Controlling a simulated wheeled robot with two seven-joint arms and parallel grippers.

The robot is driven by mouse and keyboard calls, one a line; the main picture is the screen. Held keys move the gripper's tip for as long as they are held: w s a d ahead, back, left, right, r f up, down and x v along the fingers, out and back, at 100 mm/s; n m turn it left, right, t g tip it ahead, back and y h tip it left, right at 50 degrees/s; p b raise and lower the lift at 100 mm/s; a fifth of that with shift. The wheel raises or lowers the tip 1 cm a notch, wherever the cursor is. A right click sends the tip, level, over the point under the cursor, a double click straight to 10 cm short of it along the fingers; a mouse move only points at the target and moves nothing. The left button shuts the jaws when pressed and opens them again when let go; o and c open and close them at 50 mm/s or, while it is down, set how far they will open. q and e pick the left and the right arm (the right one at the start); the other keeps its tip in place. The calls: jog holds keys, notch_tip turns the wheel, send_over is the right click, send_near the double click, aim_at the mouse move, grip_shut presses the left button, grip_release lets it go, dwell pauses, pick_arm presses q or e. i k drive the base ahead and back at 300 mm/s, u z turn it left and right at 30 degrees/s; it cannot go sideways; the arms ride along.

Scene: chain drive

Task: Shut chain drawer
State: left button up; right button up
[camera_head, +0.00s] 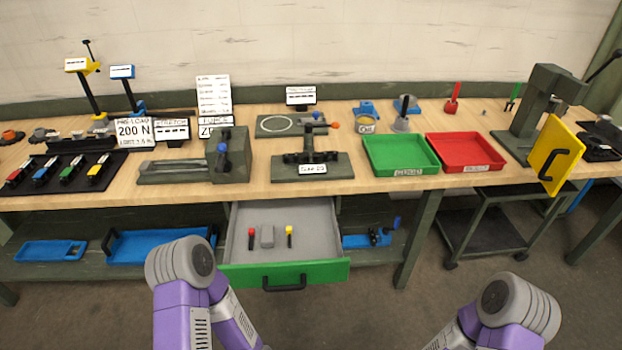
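The chain drawer (337,272) hangs open under the middle of the workbench. Its green front has a black handle (284,284) and faces me. Inside its grey tray lie a red-topped piece (251,238), a grey block (267,237) and a yellow-topped piece (289,236). My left arm shows at the lower left, just left of the drawer front, and my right arm shows at the lower right. Both arms are purple and grey. Neither gripper is in view; the picture's lower edge cuts the arms off.
The wooden workbench (387,185) carries a green tray (400,172), a red tray (464,168), several tools and sign cards. A bench leg (418,235) stands right of the drawer. Blue trays lie on the lower shelf. A dark cart (487,230) stands at the right. The floor before the drawer is clear.

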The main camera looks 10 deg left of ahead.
aim_at(315, 255)
jog(key=u, duration=1.4)
jog(key=k, duration=0.95)
jog(key=z, duration=1.4)
jog(key=i, duration=0.5)
